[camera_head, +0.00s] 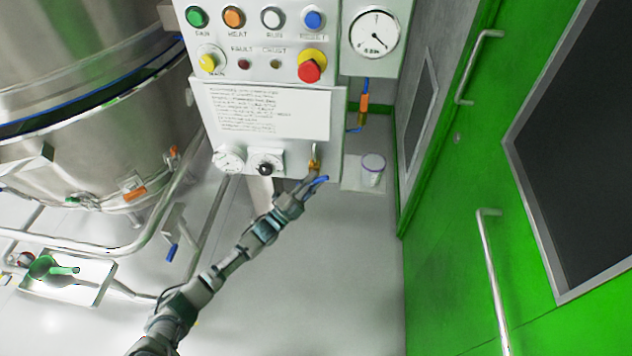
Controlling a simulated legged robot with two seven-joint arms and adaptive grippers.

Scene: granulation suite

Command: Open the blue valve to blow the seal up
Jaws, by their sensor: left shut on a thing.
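The blue valve's lever (320,181) shows at the lower right of the white control panel, below a small brass fitting (314,164). My left gripper (310,183) reaches up from the lower left and is shut on the blue lever. The fingers cover part of the lever and the valve body. The lever's free end sticks out to the right of the fingers, slanting up to the right. My right gripper is not in view.
The control panel (265,112) carries buttons, dials and a pressure gauge (375,33). A steel vessel (90,110) with pipes stands at left. A tray (95,292) with a green scoop is lower left. A white tub (372,170) stands right of the valve. Green doors (470,130) close the right side.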

